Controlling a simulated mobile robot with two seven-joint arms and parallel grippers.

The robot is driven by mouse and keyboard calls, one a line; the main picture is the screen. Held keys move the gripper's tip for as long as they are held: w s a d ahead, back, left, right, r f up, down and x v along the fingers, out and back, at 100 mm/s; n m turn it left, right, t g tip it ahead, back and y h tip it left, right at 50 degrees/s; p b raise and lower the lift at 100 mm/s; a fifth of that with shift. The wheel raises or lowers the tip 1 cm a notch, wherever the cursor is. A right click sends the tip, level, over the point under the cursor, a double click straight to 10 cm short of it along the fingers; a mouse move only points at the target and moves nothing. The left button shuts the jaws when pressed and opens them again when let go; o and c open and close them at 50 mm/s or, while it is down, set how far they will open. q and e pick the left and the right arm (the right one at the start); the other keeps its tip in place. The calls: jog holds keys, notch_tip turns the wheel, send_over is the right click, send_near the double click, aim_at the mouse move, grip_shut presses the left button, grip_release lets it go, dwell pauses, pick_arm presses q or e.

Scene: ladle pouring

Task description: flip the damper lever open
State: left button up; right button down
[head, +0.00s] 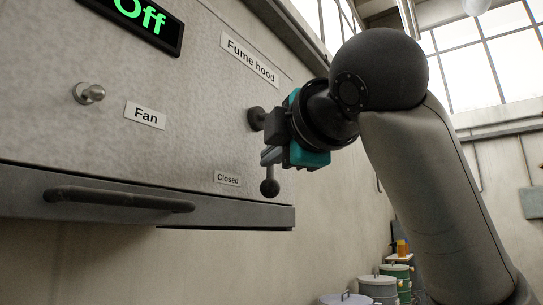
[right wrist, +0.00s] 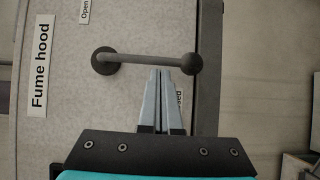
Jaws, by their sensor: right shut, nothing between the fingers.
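The damper lever is a grey rod with a dark round pivot knob (head: 257,118) on the fume hood panel and a dark ball end (head: 270,187) hanging below it, to the right of the "Closed" label (head: 227,178). In the right wrist view the whole rod (right wrist: 150,59) shows, ball to the right. My right gripper (head: 268,156) is shut and empty beside the lever. In the right wrist view its fingertips (right wrist: 160,74) lie against or just beside the rod, nearer the ball; contact is unclear. In the head view the gripper hides the rod's middle. My left gripper is not in view.
The fume hood panel (head: 190,75) carries a lit "Off" display (head: 146,17), a fan knob (head: 89,93) and a sash handle (head: 118,199). An "Open" label (right wrist: 85,10) shows at the edge of the right wrist view. Several drums (head: 378,287) stand at lower right.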

jog(key=shift+w+d+f, duration=0.1)
jog(key=shift+w, duration=0.05)
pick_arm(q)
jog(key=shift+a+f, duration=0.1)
pick_arm(e)
jog(key=shift+w+d, duration=0.1)
jog(key=shift+w, duration=0.05)
